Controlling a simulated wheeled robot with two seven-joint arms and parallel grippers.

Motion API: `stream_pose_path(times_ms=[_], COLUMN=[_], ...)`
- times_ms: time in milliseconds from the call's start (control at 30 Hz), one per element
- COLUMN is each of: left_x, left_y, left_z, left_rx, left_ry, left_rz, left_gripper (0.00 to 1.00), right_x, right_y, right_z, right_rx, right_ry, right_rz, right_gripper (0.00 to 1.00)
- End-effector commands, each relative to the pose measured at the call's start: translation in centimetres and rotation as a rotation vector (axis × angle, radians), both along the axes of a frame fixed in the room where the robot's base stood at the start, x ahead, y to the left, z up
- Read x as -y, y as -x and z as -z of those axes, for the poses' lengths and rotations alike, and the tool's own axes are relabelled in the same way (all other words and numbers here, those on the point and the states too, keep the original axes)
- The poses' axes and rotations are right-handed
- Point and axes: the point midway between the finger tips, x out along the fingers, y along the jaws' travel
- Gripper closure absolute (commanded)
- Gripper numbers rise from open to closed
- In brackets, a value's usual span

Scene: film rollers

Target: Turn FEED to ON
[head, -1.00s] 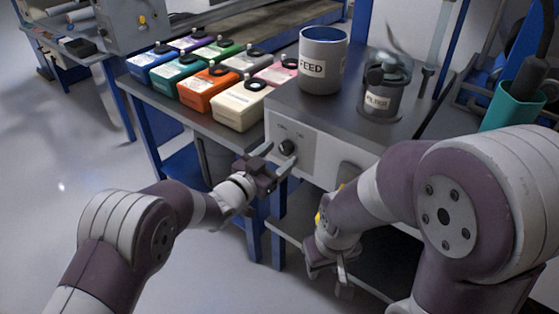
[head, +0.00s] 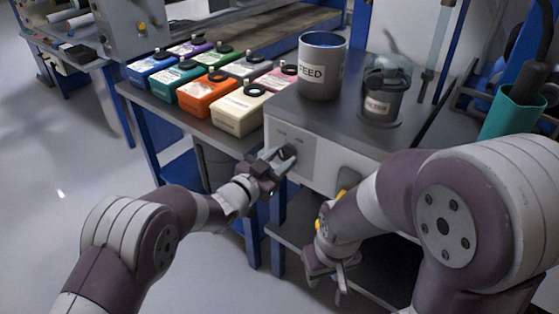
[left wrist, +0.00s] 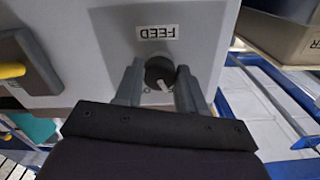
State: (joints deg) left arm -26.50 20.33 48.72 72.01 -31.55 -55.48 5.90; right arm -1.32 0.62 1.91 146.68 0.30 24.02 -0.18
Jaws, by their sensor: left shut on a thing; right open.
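The FEED knob (left wrist: 159,72) is a round black dial with a white pointer line on a pale grey panel (left wrist: 105,35). In the left wrist view a FEED label (left wrist: 157,33), upside down, sits beside it. My left gripper (left wrist: 158,85) is shut on the knob, one finger on each side. In the head view my left gripper (head: 274,160) is at the panel front (head: 307,155) and covers much of the knob. My right gripper (head: 331,268) is open and empty, low in front of the machine, apart from the panel.
A grey FEED canister (head: 321,85) and a smaller lidded dark container (head: 381,95) stand on the machine top. Several coloured boxes (head: 206,98) sit on the bench to the left. A yellow-handled part (left wrist: 12,71) is on the panel. Floor at left is clear.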

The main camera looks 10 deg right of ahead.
Motion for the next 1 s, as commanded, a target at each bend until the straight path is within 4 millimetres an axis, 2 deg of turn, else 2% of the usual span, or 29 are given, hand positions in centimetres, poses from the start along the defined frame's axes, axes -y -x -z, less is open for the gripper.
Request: stream_pose_path(times_ms=[1000], left_x=[-0.2], left_y=[-0.2], left_z=[0.2], left_rx=[0.662], left_ry=[-0.519], left_rz=[0.000], left_gripper=[0.91], right_x=[0.0], right_y=[0.0], right_z=[5.6], right_rx=[0.000], right_ry=[0.000], right_rz=[0.000], right_gripper=[0.57])
